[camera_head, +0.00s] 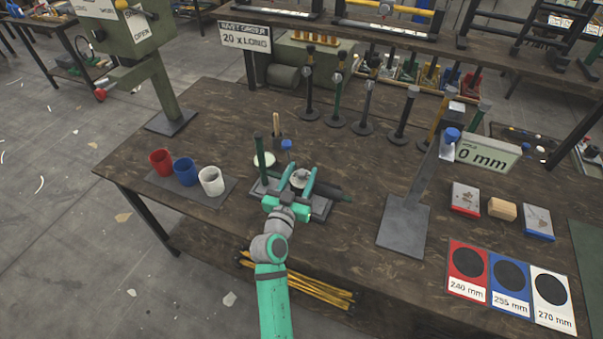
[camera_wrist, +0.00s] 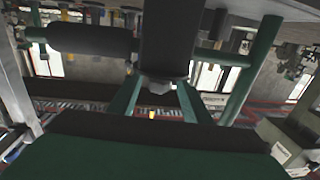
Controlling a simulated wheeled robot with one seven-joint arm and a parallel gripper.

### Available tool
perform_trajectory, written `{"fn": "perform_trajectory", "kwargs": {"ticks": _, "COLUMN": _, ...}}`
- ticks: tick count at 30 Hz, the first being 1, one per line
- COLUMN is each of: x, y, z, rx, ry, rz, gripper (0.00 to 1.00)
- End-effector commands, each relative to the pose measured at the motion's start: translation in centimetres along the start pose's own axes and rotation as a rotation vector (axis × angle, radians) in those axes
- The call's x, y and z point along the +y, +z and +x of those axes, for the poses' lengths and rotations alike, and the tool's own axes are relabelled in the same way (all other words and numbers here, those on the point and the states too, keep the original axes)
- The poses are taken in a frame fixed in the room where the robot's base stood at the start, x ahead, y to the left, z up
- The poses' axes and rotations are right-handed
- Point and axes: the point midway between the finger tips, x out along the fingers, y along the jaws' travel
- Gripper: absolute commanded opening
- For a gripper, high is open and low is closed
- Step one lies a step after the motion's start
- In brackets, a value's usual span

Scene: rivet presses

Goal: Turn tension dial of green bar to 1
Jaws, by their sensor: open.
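A dark press-like fixture (camera_head: 318,207) stands on the bench, with an upright green bar (camera_head: 261,160) at its left. A green bar also shows at the right of the wrist view (camera_wrist: 252,68). My gripper (camera_head: 299,180) is open over the fixture, its teal fingers on either side of a small round grey knob (camera_head: 299,178). In the wrist view, my gripper (camera_wrist: 156,98) has its fingers spread near a grey knob end (camera_wrist: 156,86). I cannot tell whether they touch it, whether it is the tension dial, or read any number.
Red (camera_head: 161,162), blue (camera_head: 185,172) and white (camera_head: 211,181) cups stand on a mat at left. A grey stand (camera_head: 404,226) with a "0 mm" sign is at right. Several upright posts with round feet stand behind. The bench between cups and front edge is clear.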

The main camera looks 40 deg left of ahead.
Motion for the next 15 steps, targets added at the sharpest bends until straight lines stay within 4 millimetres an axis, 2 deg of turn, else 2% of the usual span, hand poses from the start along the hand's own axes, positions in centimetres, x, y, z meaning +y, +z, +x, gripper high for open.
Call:
{"fn": "perform_trajectory", "kwargs": {"ticks": 9, "x": 0.19, "y": 0.03, "z": 0.28, "rx": 0.0, "ry": 0.003, "rz": -0.001, "gripper": 0.44}}
{"fn": "perform_trajectory", "kwargs": {"ticks": 14, "x": 0.14, "y": 0.02, "z": 0.26, "rx": 0.0, "ry": 0.002, "rz": -0.001, "gripper": 0.06}}
{"fn": "perform_trajectory", "kwargs": {"ticks": 15, "x": 0.13, "y": 0.03, "z": 0.26, "rx": 0.0, "ry": 0.002, "rz": -0.001, "gripper": 0.03}}
